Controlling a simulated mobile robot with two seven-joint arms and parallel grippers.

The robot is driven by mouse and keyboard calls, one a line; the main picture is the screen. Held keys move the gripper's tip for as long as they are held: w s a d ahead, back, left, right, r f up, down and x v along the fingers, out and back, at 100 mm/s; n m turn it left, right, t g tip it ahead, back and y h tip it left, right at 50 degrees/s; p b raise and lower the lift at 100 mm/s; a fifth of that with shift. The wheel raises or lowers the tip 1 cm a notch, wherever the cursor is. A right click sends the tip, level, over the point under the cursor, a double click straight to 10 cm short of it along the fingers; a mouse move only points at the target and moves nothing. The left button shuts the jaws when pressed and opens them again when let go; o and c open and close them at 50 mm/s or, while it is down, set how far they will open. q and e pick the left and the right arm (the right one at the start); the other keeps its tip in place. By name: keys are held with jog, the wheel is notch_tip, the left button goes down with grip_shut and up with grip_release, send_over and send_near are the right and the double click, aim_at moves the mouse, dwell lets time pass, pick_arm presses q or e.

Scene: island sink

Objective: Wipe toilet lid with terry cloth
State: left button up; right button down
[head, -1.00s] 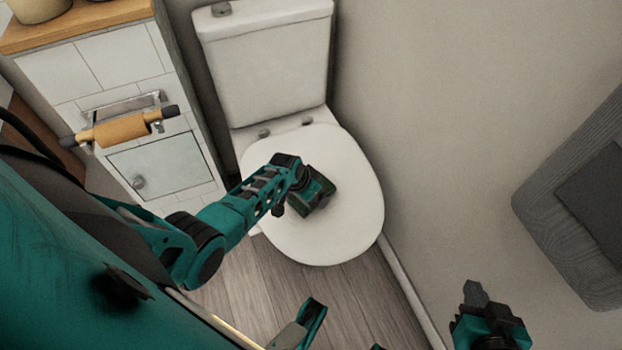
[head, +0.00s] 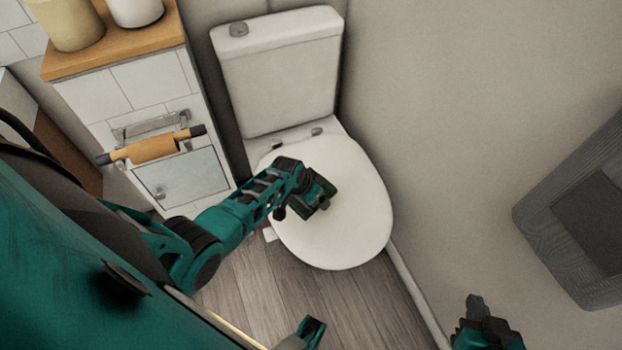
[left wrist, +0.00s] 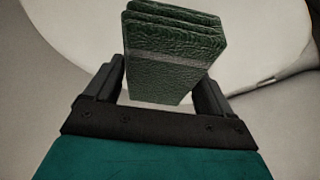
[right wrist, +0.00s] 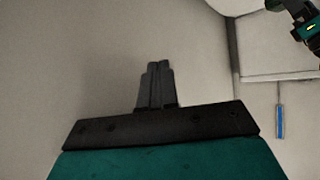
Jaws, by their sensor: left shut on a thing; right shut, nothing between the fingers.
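The toilet lid (head: 350,225) is white, rounded and closed, below the cistern in the head view. It also fills much of the left wrist view (left wrist: 60,35). My left gripper (head: 312,192) is over the middle of the lid, shut on the terry cloth (left wrist: 170,50). The cloth is a dark green, folded, thick pad with a grey stripe; it shows in the head view (head: 322,194) at or just above the lid. I cannot tell whether it touches. My right gripper (head: 476,304) is shut and empty, low on the right; its closed fingers also show in the right wrist view (right wrist: 156,85).
The cistern (head: 280,75) stands behind the lid. A tiled cabinet (head: 150,75) with a wooden top and a roll holder (head: 153,148) stands at left. A grey bin-like object (head: 590,220) is at right by the wall. Wooden floor (head: 270,290) shows in front.

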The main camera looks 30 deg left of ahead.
pick_arm(q)
jog(key=shift+r+p, duration=0.75)
jog(key=shift+r, duration=0.35)
jog(key=shift+w, duration=0.1)
